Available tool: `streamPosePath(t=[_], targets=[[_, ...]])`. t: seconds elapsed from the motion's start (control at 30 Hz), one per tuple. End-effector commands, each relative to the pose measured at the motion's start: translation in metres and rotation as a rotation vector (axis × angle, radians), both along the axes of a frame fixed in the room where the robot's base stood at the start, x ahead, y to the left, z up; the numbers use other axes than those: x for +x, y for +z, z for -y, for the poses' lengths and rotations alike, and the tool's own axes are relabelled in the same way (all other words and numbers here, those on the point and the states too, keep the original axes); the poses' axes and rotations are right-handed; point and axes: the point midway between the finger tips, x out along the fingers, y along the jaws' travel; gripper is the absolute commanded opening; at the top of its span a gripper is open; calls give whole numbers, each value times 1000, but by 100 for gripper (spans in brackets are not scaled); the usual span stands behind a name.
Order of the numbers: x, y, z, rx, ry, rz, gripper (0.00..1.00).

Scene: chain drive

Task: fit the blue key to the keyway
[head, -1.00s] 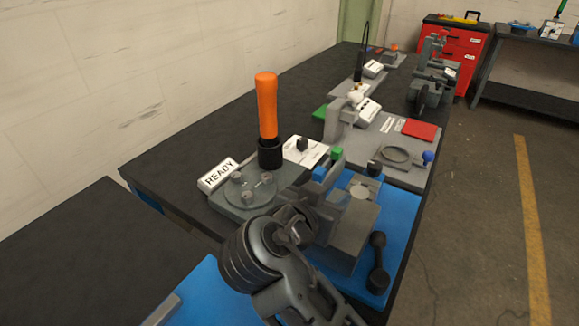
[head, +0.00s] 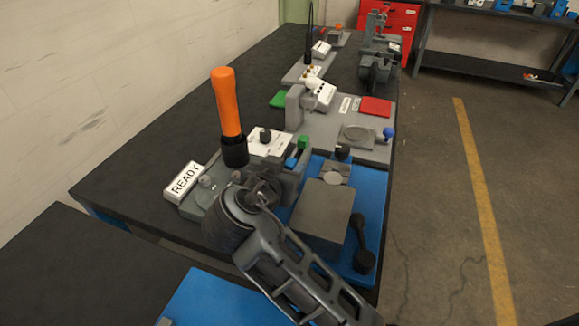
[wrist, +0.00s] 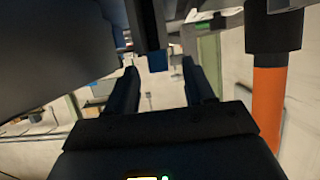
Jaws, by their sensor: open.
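A small blue block (wrist: 157,62), which looks like the blue key, shows in the wrist view just beyond and between the fingertips of my gripper (wrist: 160,74). The two dark fingers are open, with a gap on each side of the block. In the head view a small blue piece (head: 291,162) shows beside a green block (head: 303,142) on the grey fixture. My arm covers the near side of that fixture, and my fingers are hidden there. I cannot make out the keyway in either view.
An orange handle (head: 226,100) stands upright close to my wrist, and shows in the wrist view (wrist: 268,105). A READY sign (head: 184,181) is left of it. A grey block (head: 322,212) and a dark lever (head: 362,245) sit on the blue plate (head: 376,180) at right.

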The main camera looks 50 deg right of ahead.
Motion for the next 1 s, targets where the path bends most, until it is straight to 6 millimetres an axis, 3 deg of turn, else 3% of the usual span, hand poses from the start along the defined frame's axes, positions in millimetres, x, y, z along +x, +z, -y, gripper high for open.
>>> streamPosePath(t=[0.13, 0.4, 0.9, 1.0], targets=[[4, -5, 12, -1, -1, -2, 53], [5, -6, 13, 0, 0, 0, 52], [5, -6, 13, 0, 0, 0, 4], [5, -6, 13, 0, 0, 0, 0]])
